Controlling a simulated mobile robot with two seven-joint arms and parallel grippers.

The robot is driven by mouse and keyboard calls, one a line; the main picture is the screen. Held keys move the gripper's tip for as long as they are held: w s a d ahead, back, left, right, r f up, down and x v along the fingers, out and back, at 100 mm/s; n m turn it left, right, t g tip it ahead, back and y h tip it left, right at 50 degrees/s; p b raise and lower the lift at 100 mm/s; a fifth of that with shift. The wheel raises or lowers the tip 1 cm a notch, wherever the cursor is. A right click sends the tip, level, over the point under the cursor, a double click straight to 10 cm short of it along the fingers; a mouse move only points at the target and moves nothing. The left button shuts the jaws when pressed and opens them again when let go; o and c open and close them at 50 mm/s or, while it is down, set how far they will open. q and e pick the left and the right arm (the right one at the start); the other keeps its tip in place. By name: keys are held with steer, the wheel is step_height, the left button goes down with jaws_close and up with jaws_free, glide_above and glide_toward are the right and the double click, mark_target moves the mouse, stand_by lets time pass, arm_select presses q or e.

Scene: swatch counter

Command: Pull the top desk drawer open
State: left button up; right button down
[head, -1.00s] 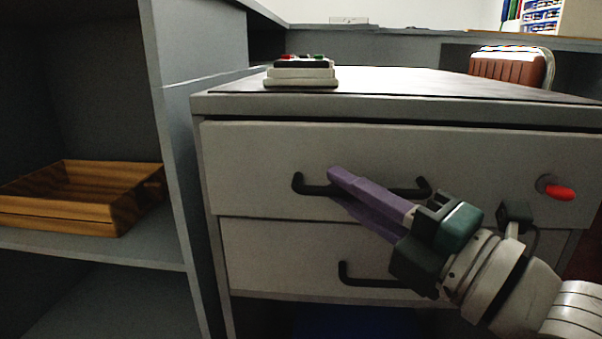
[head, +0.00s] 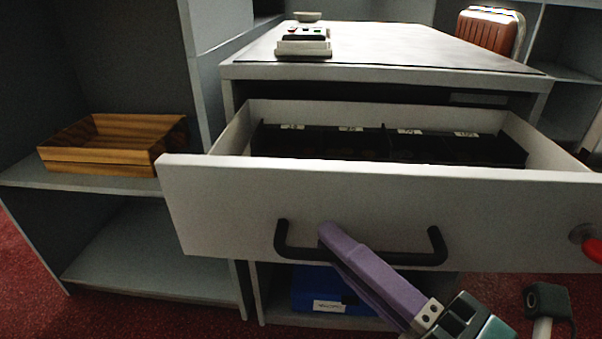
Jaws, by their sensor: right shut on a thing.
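The top desk drawer (head: 220,200) stands well out from the grey desk (head: 390,68), with its inside in view. Inside is a black tray (head: 390,147) with several labelled compartments. The drawer's black bar handle (head: 285,250) runs across the front panel. My right gripper (head: 330,240) has purple fingers, shut on the handle left of its middle. The fingers hide part of the bar. My left gripper is not in view.
A red knob or key (head: 592,248) sits on the drawer front at the right edge. A small device (head: 303,40) rests on the desktop. A wooden tray (head: 110,150) lies on the left shelf. A blue box (head: 325,290) shows below the drawer. Red carpet is around.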

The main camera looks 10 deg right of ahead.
steer(key=shift+s+a, duration=0.15)
steer(key=shift+s, duration=0.3)
steer(key=c, duration=0.9)
jaws_free()
steer(key=p+v, duration=0.1)
steer(key=v, duration=0.9)
steer(key=shift+r, duration=0.1)
steer(key=shift+r, duration=0.1)
